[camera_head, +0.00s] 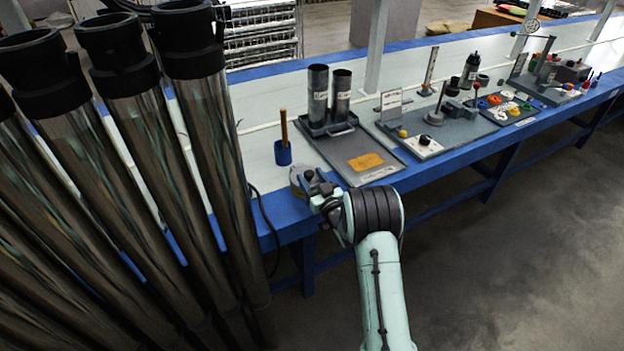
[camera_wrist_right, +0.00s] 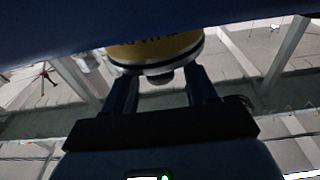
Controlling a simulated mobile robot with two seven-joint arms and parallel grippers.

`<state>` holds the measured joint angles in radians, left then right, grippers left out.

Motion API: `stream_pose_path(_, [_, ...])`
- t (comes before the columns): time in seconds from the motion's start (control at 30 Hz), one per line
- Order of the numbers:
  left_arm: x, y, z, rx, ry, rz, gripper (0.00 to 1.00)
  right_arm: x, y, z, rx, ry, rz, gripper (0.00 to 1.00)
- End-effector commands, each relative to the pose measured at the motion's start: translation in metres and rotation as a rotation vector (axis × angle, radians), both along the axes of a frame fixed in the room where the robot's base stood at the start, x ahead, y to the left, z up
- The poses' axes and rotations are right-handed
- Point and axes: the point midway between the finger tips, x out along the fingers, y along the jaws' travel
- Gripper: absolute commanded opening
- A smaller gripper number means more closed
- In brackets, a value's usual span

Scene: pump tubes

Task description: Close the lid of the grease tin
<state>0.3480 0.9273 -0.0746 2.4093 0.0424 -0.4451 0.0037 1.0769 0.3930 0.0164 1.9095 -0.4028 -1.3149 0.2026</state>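The grease tin (camera_head: 297,178) stands at the front blue edge of the bench, partly hidden by my right gripper. In the right wrist view, the tin (camera_wrist_right: 155,50) shows as a yellow round body with a dark band, a pale metal rim and a small dark knob at the rim. My right gripper (camera_head: 314,184) is right at the tin. In the wrist view its two fingers (camera_wrist_right: 162,80) are apart, with the tin just past the tips; I cannot tell if they touch it. How far the lid is open is not clear. My left gripper is out of view.
A blue holder (camera_head: 283,153) with a wooden handle stands behind the tin. A grey mat (camera_head: 345,172) with an orange cloth lies to its right, with two dark cylinders (camera_head: 318,92) beyond. Large metal tubes (camera_head: 195,110) fill the left side.

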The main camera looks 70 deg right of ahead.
Motion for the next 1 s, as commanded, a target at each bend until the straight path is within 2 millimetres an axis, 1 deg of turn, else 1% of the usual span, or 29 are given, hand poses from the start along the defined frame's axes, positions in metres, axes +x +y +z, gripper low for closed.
stream_pose_path(0.27, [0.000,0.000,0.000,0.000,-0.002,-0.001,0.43,0.000,0.000,0.000,0.000,0.000,0.000,0.57])
stream_pose_path(0.37, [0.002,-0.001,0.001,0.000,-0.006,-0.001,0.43,-0.004,0.003,0.000,0.001,0.001,0.000,0.57])
stream_pose_path(0.43, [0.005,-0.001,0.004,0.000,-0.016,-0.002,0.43,-0.010,0.008,-0.002,0.002,0.002,-0.001,0.57])
stream_pose_path(0.57, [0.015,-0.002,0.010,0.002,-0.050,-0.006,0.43,-0.029,0.024,-0.004,0.004,0.003,-0.001,0.57])
stream_pose_path(0.8, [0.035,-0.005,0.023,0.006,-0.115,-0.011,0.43,-0.071,0.059,-0.010,0.004,0.003,-0.002,0.57])
stream_pose_path(0.9, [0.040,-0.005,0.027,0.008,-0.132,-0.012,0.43,-0.084,0.070,-0.012,0.004,0.003,-0.002,0.57])
stream_pose_path(1.0, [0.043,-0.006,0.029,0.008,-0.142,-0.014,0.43,-0.094,0.078,-0.014,0.001,0.001,-0.001,0.57])
